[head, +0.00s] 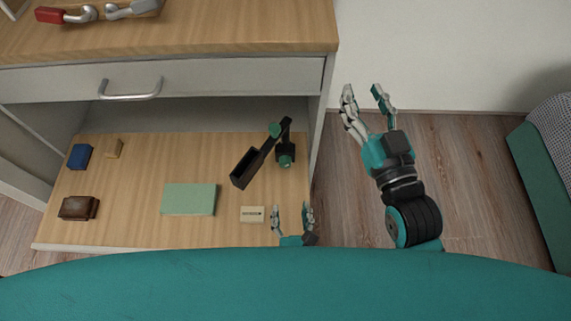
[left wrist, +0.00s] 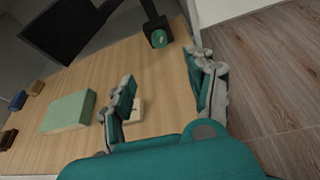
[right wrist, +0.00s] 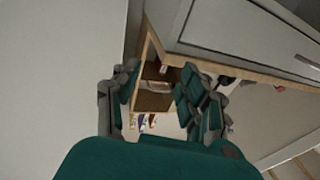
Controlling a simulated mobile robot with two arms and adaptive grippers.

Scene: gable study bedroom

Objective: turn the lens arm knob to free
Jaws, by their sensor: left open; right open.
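A black lens arm (head: 262,158) stands near the right end of the low wooden board, with a black rectangular head at its lower left. A teal knob (head: 275,130) sits at its upper joint, and another teal round knob (head: 285,161) sits lower, near the base. One round teal knob (left wrist: 158,39) shows face-on in the left wrist view; its setting is too small to read. My left gripper (head: 292,213) is open and empty, nearer the front edge than the arm, not touching it. My right gripper (head: 363,92) is open and empty, raised right of the cabinet.
A small beige plate (head: 252,214) with a dark mark lies beside my left gripper. A green book (head: 189,199), brown wallet (head: 79,208), blue block (head: 80,157) and small tan block (head: 114,149) lie leftward. The drawer (head: 180,83) and desktop overhang the board's back.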

